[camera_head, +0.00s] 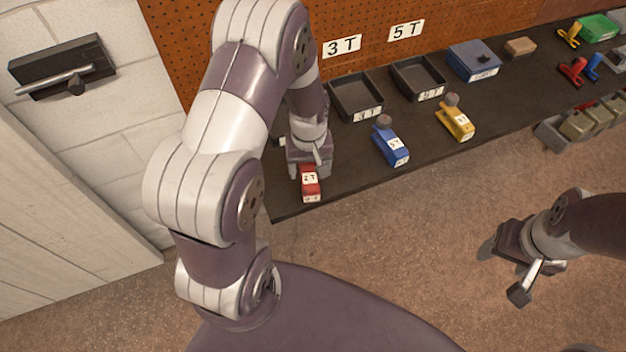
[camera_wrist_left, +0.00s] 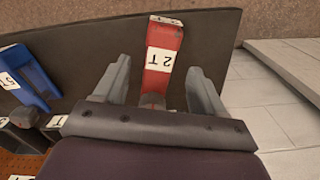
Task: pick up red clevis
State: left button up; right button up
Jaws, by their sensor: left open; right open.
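The red clevis (camera_head: 310,186), with a white "2 T" label, lies at the left end of the dark bench, near its front edge. In the left wrist view the red clevis (camera_wrist_left: 162,50) lies between the two grey fingers of my left gripper (camera_wrist_left: 158,88). The gripper is open, with a gap on each side of the clevis. In the head view my left gripper (camera_head: 309,168) is right over the back part of the clevis and hides it. My right gripper (camera_head: 507,272) is open and empty, off to the right over the floor.
A blue clevis (camera_head: 390,143) and a yellow clevis (camera_head: 456,122) stand to the right on the dark bench (camera_head: 350,178). Black trays (camera_head: 357,98) and a blue bin (camera_head: 474,60) line the back, before the orange pegboard (camera_head: 400,12). Bare bench lies between the red and blue clevises.

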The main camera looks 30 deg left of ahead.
aim_at(309, 176)
pick_arm(q)
jog(key=f, duration=0.6)
jog(key=shift+w+a+f, duration=0.1)
jog(key=shift+w+f, duration=0.15)
jog(key=shift+s, duration=0.1)
jog(key=shift+c, duration=0.3)
grip_shut()
jog(key=shift+r, duration=0.1)
jog(key=shift+r, duration=0.1)
